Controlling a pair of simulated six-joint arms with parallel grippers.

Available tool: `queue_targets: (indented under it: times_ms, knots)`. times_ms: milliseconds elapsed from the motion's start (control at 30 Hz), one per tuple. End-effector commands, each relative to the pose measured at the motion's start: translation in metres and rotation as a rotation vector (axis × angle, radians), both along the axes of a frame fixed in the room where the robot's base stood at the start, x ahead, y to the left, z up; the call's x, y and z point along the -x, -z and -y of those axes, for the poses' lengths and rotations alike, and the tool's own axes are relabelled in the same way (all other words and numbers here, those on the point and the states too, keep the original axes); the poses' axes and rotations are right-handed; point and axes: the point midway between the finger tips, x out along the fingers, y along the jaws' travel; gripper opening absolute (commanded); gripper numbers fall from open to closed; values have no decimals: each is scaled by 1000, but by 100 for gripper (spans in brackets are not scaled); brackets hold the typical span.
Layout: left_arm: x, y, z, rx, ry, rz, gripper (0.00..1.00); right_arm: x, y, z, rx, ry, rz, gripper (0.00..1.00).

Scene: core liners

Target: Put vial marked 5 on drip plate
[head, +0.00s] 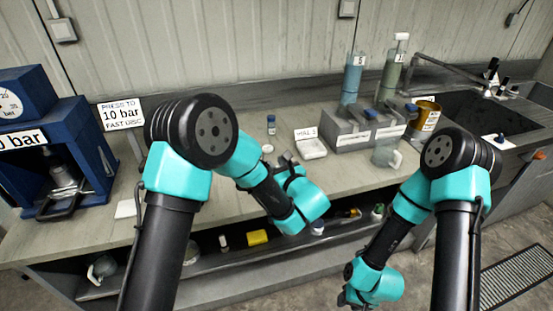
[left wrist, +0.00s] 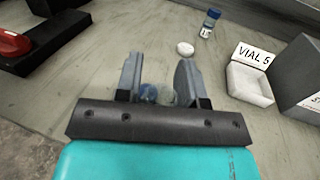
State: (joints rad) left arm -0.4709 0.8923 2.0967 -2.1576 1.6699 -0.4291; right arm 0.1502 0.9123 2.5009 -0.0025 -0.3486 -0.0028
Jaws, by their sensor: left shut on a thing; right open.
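My left gripper (head: 287,160) is low over the bench. In the left wrist view its fingers (left wrist: 158,80) are closed around a small rounded thing (left wrist: 150,94), bluish on one side and pale grey on the other. It may be a vial; its marking is hidden. A white square plate (head: 312,149) with a card reading VIAL 5 lies to the right of that gripper; it also shows in the left wrist view (left wrist: 250,86). A blue-capped vial (head: 271,125) stands behind, its label unreadable. My right gripper (head: 346,298) is low at the bottom edge, open, its fingers barely visible.
A small white disc (head: 267,149) lies near the left gripper. A glass jug (head: 385,154), a gold can (head: 427,114) and the sink stand right. A blue press (head: 55,140) stands left.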

Motion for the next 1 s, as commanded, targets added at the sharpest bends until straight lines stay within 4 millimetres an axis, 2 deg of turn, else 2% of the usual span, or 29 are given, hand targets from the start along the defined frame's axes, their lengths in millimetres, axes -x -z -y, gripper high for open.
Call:
queue_targets:
  times_ms: [33, 200, 400, 600, 1000]
  knots:
    - [15, -2, 2, -3, 3, -2, 9, 0, 0, 0, 0, 0, 0, 43]
    - [57, -6, 2, -3, 3, -2, 9, 0, 0, 0, 0, 0, 0, 43]
    - [90, -8, 2, -1, 2, -1, 9, 0, 0, 0, 0, 0, 0, 43]
    - [101, -10, 2, -1, 1, 1, 9, 0, 0, 0, 0, 0, 0, 43]
    - [102, -9, 1, 0, 0, 0, 9, 0, 0, 0, 0, 0, 0, 43]
